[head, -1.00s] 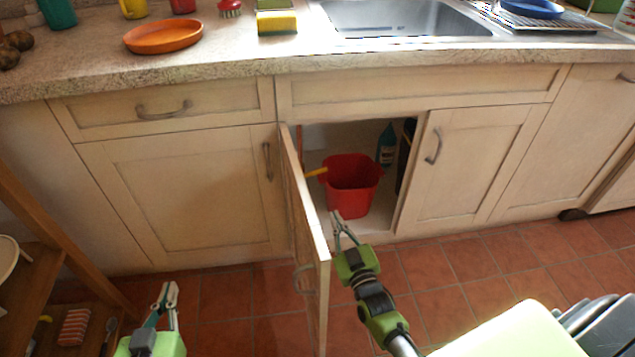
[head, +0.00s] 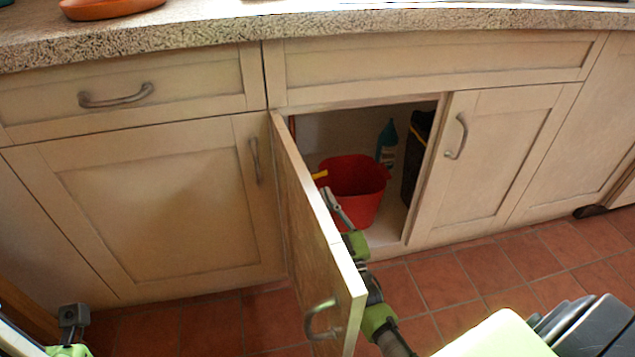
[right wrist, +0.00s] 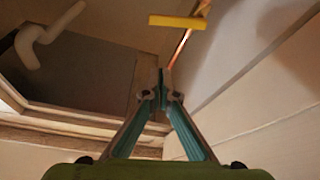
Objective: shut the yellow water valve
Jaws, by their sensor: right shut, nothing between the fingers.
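The yellow water valve (head: 320,175) shows as a small yellow bar inside the open cupboard, left of the red bucket and partly hidden. In the right wrist view its yellow handle (right wrist: 178,22) lies crosswise at the copper pipe. My right gripper (head: 329,194) reaches into the cupboard behind the open door. Its fingers (right wrist: 160,76) are shut and empty, pointing toward the valve. In the right wrist view, the tips appear below the handle with a visible gap. Part of my left gripper (head: 70,345) shows at the lower left; I cannot make out its fingers.
The open cupboard door (head: 310,235) stands just left of my right arm. A red bucket (head: 358,188), a teal bottle (head: 387,143) and a dark object (head: 412,155) stand inside. A white pipe (right wrist: 45,38) shows at the upper left of the right wrist view.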

